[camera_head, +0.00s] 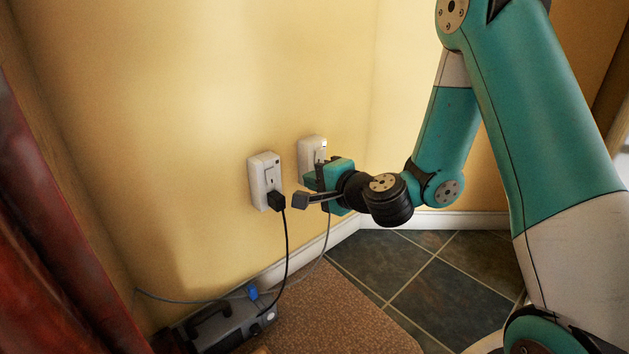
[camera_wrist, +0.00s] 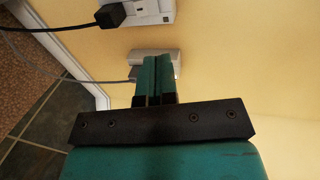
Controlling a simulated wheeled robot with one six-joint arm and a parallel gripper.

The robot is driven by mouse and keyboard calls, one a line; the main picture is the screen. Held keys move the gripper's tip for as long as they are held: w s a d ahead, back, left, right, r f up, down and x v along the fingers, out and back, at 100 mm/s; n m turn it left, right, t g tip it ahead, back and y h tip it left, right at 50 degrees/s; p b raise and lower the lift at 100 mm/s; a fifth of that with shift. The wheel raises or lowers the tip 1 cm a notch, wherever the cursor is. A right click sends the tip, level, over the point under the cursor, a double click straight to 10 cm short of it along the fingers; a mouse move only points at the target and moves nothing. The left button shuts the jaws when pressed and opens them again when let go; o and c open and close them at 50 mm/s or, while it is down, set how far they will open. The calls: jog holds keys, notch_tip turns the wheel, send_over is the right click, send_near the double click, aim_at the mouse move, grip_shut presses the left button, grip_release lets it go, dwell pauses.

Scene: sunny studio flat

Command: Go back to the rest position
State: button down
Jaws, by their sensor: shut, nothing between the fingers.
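My gripper (camera_head: 318,177) is at the end of my bent teal arm, close to the yellow wall in front of the right white socket (camera_head: 311,150). In the wrist view my gripper's two teal fingers (camera_wrist: 158,66) lie together with nothing between them. They overlap the right socket (camera_wrist: 170,57) in that view. I cannot tell whether they touch it. A grey plug (camera_wrist: 133,74) shows at that socket, partly hidden by the fingers.
The left white socket (camera_head: 259,180) holds a black plug (camera_head: 276,200) with a cable. A grey device (camera_head: 222,326) with a handle stands on the floor below. A red curtain (camera_head: 40,230) hangs at left. Dark floor tiles (camera_head: 440,290) lie open at right.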

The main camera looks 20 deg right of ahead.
jog(key=s+a+r+n+g+y+p, duration=0.65)
jog(key=s+a+r+n, duration=0.35)
jog(key=a+r+n, duration=0.25)
jog(key=s+d+r+n+g+h+p, duration=0.25)
jog(key=s+r+n+g+p, duration=0.2)
jog(key=s, duration=0.45)
jog(key=s+d+r+n+g+h+p, duration=0.1)
jog(key=s+r+n+g+h+p, duration=0.3)
jog(key=s, duration=0.5)
notch_tip(320, 180, up, 38)
jog(key=p, duration=3.6)
jog(key=shift+t+p, duration=0.3)
